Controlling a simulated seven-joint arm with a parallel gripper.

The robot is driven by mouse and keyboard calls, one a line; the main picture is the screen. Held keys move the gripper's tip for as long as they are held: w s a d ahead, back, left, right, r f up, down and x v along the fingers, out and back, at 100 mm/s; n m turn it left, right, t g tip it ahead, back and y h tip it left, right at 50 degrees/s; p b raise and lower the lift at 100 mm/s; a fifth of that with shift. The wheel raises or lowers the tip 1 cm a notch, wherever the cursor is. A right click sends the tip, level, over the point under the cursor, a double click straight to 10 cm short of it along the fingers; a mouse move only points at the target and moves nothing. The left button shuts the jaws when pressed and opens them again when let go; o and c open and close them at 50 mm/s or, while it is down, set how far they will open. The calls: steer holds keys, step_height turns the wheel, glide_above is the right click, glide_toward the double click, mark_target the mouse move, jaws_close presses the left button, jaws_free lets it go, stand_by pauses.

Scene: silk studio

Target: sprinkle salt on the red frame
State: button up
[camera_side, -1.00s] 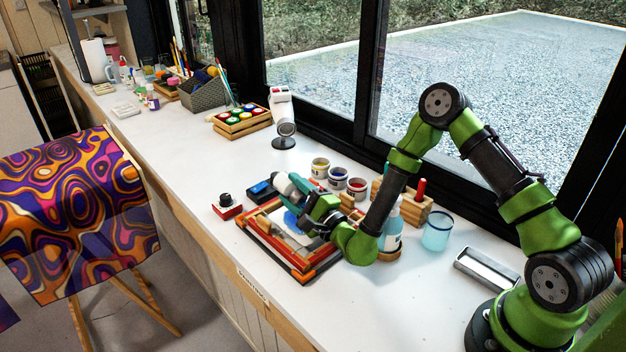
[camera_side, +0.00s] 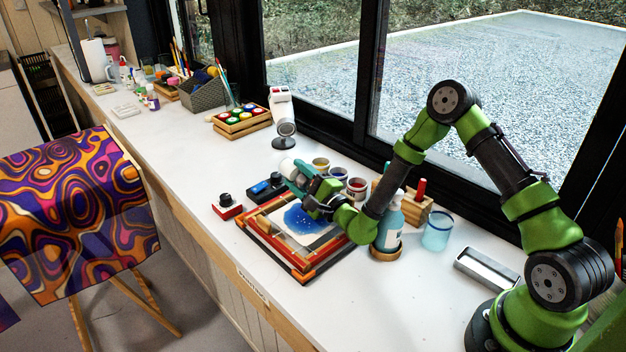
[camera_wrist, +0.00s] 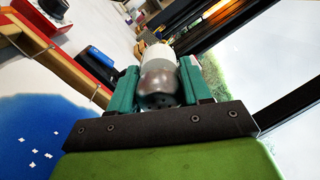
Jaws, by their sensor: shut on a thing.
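The red frame (camera_side: 272,250) lies on the white bench and holds white silk with a blue patch (camera_side: 299,219). Several small white specks show on the blue, which also fills the lower left of the wrist view (camera_wrist: 35,125). My gripper (camera_side: 300,180) is shut on the salt shaker (camera_side: 287,167), raised above the far edge of the frame. In the wrist view, the shaker (camera_wrist: 160,78) sits between the green fingers (camera_wrist: 160,88), its holed metal cap towards the camera and its white body beyond. The fingers partly hide it in the side view.
Paint jars (camera_side: 357,187) stand behind the frame. A blue bottle (camera_side: 389,228) and a blue glass (camera_side: 437,231) stand to its right. A small red block with a black knob (camera_side: 227,209) and a blue-black pad (camera_side: 263,189) lie to its left.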

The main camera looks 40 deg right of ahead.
steer(key=shift+r, duration=1.35)
steer(key=shift+f, duration=1.45)
steer(key=shift+r, duration=0.15)
steer(key=shift+a, duration=0.1)
